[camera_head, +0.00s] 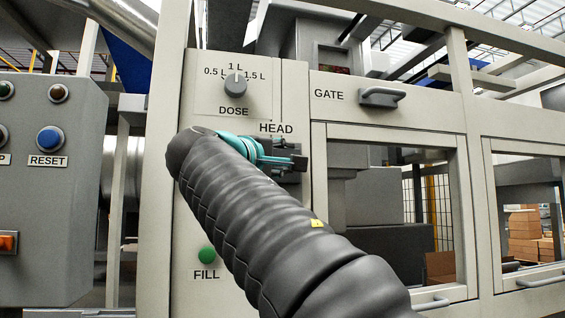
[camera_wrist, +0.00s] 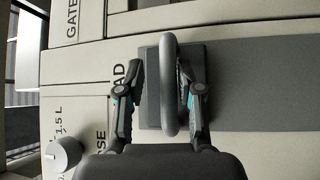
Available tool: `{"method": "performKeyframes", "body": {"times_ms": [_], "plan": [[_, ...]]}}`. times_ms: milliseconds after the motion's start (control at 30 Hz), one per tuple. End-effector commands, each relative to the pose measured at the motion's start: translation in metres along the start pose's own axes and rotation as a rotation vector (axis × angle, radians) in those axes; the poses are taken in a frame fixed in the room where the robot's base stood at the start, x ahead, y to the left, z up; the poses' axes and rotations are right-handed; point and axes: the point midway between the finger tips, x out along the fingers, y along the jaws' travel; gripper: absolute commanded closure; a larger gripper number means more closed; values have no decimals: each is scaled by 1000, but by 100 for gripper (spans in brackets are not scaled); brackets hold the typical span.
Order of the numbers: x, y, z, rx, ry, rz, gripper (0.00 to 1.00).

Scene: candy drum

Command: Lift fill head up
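The fill head handle (camera_wrist: 169,85) is a rounded grey bar on a dark plate, under the HEAD label. In the head view my gripper (camera_head: 288,154) is at this handle, below the HEAD label (camera_head: 276,128), and hides most of it. In the wrist view my gripper (camera_wrist: 163,88) has one finger on each side of the bar. A gap shows between the left finger and the bar. The right finger is close to the bar; I cannot tell whether it touches. The gripper is open around the handle.
The DOSE knob (camera_head: 233,86) is above left of my gripper, and the green FILL button (camera_head: 207,255) is below left. The GATE handle (camera_head: 382,96) is at upper right, above a window opening. A blue RESET button (camera_head: 50,139) is on a grey box at left.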

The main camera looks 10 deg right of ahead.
Motion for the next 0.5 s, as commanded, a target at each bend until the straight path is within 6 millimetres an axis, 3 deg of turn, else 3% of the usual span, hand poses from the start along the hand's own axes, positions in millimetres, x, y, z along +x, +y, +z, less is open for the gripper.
{"method": "performKeyframes", "body": {"times_ms": [333, 500], "plan": [[-2, -3, -1, -1, 0, -6, 59], [-18, -3, -1, 0, 2, -7, 59]]}}
